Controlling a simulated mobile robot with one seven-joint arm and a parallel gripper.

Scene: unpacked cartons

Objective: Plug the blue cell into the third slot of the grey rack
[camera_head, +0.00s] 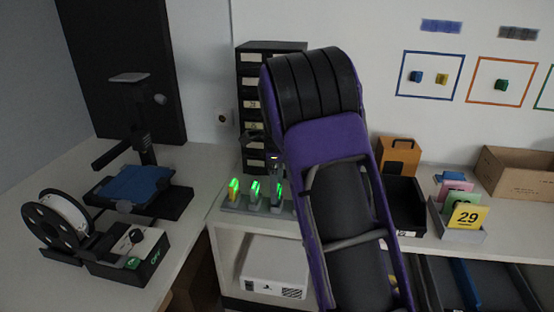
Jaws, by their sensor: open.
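The grey rack (243,208) stands on the white shelf top, left of my arm. Several upright pieces with green glowing tops stand along it; the leftmost (234,190) is yellowish, and the rightmost visible one (277,194) is close beside my arm. The rack's right end is partly hidden by my arm. I cannot clearly make out the blue cell; it may be hidden or too small to tell. My gripper (273,165) is partly visible above the right part of the rack, largely hidden behind my purple and black arm. It is open.
A black drawer tower (252,100) stands behind the rack. A desk at left holds a printer (135,185) and a white spool (62,218). Right of my arm are a black tray (405,205), an orange box (398,155), numbered cards (466,216) and a carton (515,172).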

